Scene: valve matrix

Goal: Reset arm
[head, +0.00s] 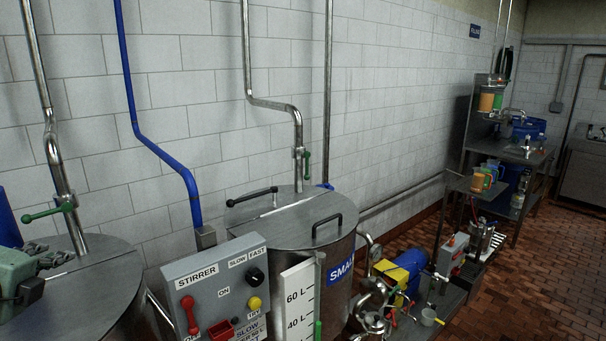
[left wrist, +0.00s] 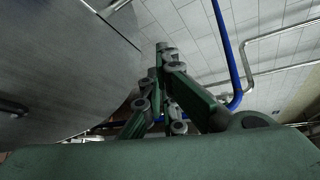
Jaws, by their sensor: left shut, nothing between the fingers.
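My left gripper (head: 62,257) shows at the left edge of the head view, green with dark grey joints. Its fingers point right, in front of a steel tank (head: 115,290) with a green-handled valve (head: 48,212) above it. In the left wrist view the fingers (left wrist: 165,50) are together and empty, with a tank's metal surface to their left and a white tiled wall beyond. The gripper appears apart from the tank and valve. My right gripper is in neither view.
A grey stirrer control box (head: 222,290) stands in front of the small steel tank (head: 290,225). A blue pipe (head: 140,120) runs down the tiled wall. A pump (head: 400,275) and a shelf with cups (head: 487,177) stand at right. Brick floor (head: 550,260) lies open at the far right.

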